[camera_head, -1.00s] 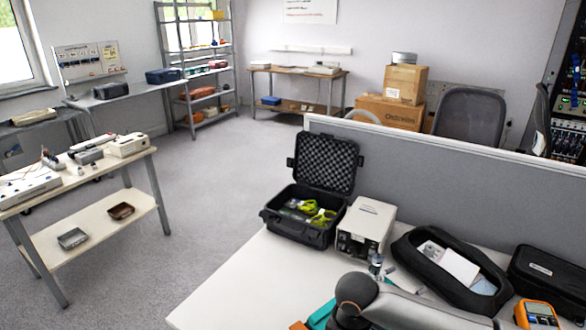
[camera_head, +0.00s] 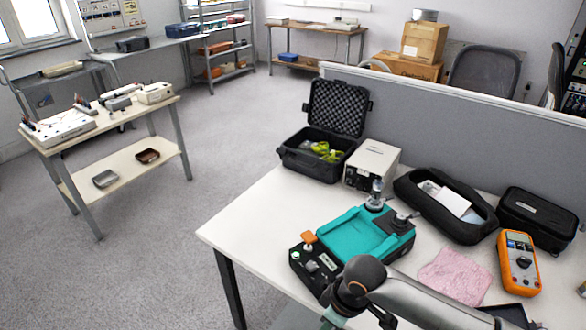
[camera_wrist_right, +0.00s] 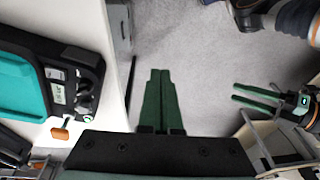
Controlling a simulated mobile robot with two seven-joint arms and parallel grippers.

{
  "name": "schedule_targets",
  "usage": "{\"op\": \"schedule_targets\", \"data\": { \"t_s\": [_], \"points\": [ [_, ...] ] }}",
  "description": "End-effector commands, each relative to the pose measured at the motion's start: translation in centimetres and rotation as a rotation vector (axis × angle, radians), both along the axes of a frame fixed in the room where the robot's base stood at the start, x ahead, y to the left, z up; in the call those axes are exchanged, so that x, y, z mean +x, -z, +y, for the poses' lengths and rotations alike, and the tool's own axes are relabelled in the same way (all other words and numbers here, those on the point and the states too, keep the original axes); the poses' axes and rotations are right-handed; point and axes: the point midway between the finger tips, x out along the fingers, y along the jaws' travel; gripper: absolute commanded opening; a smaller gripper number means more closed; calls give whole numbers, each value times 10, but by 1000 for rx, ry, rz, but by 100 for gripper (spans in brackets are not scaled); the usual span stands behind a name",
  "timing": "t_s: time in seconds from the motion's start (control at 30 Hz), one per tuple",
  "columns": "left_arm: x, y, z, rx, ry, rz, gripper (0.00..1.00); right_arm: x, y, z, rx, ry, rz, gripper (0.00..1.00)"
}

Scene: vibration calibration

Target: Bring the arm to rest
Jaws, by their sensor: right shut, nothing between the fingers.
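My right arm (camera_head: 405,292) reaches in from the lower right in the head view, over the front of the white table. My right gripper (camera_wrist_right: 160,75) points away from its wrist camera with both green fingers together. It is empty, with grey floor beyond it. The teal-topped device (camera_wrist_right: 20,85) lies to its left, apart from it. In the head view the teal-topped device (camera_head: 365,235) sits on the table behind my right arm's elbow. My left gripper (camera_wrist_right: 235,91) shows at the right of the wrist view, its two fingers apart and empty. Neither gripper shows in the head view.
On the white table (camera_head: 255,225) stand an open black case (camera_head: 310,165), a beige instrument box (camera_head: 372,165), a black pouch (camera_head: 445,205), a pink cloth (camera_head: 455,275) and an orange multimeter (camera_head: 518,262). A grey partition (camera_head: 440,130) stands behind.

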Motion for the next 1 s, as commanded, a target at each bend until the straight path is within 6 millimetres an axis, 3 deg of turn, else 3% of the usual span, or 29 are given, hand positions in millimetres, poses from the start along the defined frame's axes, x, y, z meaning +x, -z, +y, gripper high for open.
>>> {"op": "schedule_targets", "data": {
  "t_s": [0.23, 0.43, 0.57, 0.8, 1.0],
  "points": [
    [6, -3, 0, 0, 0, -12, 50, -19, 26, 51, 275, 128, -81, 0],
    [3, -2, 0, 0, 0, -8, 50, -28, 44, 55, 443, 321, -187, 0],
    [3, -2, 0, 0, 0, -7, 50, -38, 58, 36, 491, 460, -266, 0],
    [2, -1, 0, 0, -1, -4, 50, -77, 89, -35, 446, 678, -427, 0],
    [2, -1, 0, 0, -1, -4, 50, -113, 101, -85, 359, 752, -517, 0]
  ]
}}
